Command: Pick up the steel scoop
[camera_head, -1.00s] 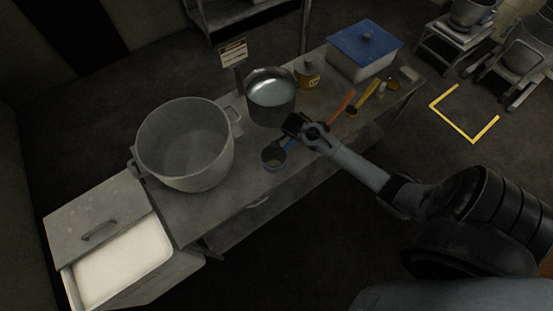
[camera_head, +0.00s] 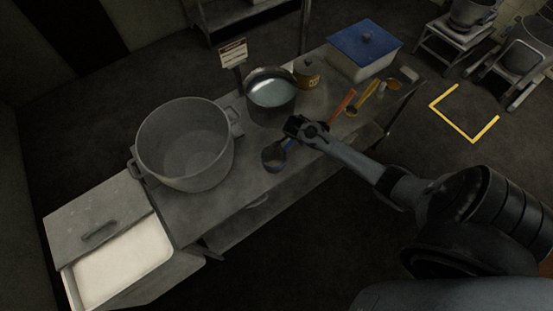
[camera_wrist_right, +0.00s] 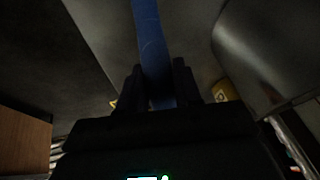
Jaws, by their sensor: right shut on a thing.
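The steel scoop (camera_head: 272,161) has a round metal bowl and a blue handle. Its bowl is just off the front edge side of the big pot, over the table (camera_head: 228,198) near its front edge. My right gripper (camera_head: 293,128) is shut on the blue handle, and the handle runs between both fingers in the right wrist view (camera_wrist_right: 151,40). I cannot tell whether the bowl still touches the table. The far end of the handle is partly hidden by the gripper. My left gripper is not in view.
A large empty pot (camera_head: 186,140) stands left of the scoop, and a pot of liquid (camera_head: 270,95) stands behind it. Tools with a red handle (camera_head: 342,105) and a yellow handle (camera_head: 366,92) lie to the right. A blue-lidded box (camera_head: 364,45) stands at the far right end.

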